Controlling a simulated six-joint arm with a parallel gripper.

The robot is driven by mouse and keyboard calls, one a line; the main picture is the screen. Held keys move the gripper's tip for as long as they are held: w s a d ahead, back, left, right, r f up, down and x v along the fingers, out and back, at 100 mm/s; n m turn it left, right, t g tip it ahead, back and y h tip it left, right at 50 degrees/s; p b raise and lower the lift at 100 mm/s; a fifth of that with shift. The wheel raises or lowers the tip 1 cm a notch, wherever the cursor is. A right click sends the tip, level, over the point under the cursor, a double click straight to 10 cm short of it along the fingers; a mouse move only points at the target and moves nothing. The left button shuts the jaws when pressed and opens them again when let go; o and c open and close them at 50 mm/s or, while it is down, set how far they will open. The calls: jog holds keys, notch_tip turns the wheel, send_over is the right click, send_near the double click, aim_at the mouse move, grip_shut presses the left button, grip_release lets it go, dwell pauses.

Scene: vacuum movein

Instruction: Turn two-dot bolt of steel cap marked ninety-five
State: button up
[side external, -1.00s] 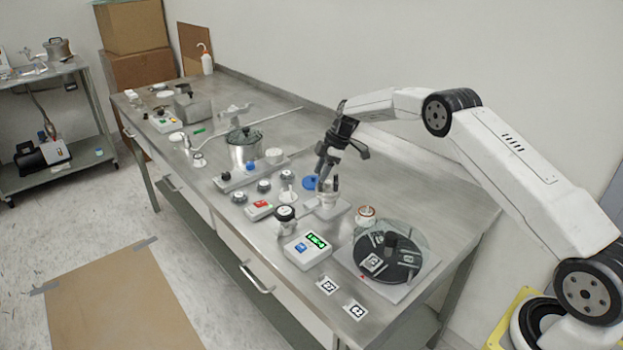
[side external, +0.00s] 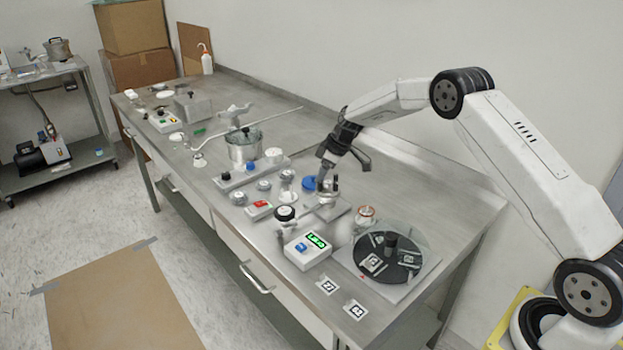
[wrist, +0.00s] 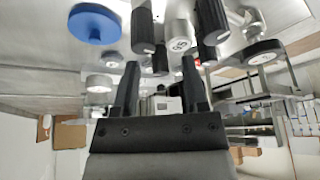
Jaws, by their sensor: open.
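The steel cap (wrist: 180,38) shows a marked round face at the top of the wrist view; I cannot read its number surely. Black cylindrical bolts stand around it, one at left (wrist: 143,30), one at right (wrist: 208,20), one lower (wrist: 160,60) and another lower right (wrist: 207,52). Their dots are too small to tell. In the wrist view my gripper (wrist: 160,74) is open, and the lower bolt shows between its fingertips; I cannot tell whether they touch. In the side view my gripper (side external: 324,179) is tilted down at the small steel fitting, largely hiding it.
A blue disc (wrist: 95,23) lies left of the fingers. In the side view a black-knobbed gauge (side external: 285,213), a green-display box (side external: 308,250), a glass-covered turntable (side external: 390,255) and a steel pot (side external: 243,146) crowd around.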

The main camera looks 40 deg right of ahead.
jog(key=shift+m+t+h, duration=0.4)
jog(key=shift+m+h, duration=0.4)
jog(key=shift+m, duration=1.3)
jog(key=shift+a+m+h, duration=0.1)
jog(key=shift+m+h, duration=0.3)
jog(key=shift+m, duration=0.8)
jog(key=shift+m+h, duration=0.4)
jog(key=shift+m, duration=0.4)
jog(key=shift+a+m+h, duration=0.1)
jog(key=shift+m+h, duration=0.7)
jog(key=shift+m, duration=1.1)
jog(key=shift+m, duration=0.4)
jog(key=shift+m+g+h, duration=0.6)
jog(key=shift+m+h, duration=0.1)
jog(key=shift+m, duration=1)
jog(key=shift+s+d+r+n+g+y, duration=0.1)
jog(key=shift+s+r+n+g+y, duration=0.7)
jog(key=shift+n, duration=1.95)
jog(key=shift+s+d+r+n+g+y, duration=0.1)
jog(key=shift+s+r+n+g+y, duration=0.2)
jog(key=shift+s+r+n, duration=1.75)
jog(key=shift+w+d+r+n+g+y, duration=0.1)
jog(key=shift+r+n+g+y, duration=0.6)
jog(key=shift+n, duration=2.7)
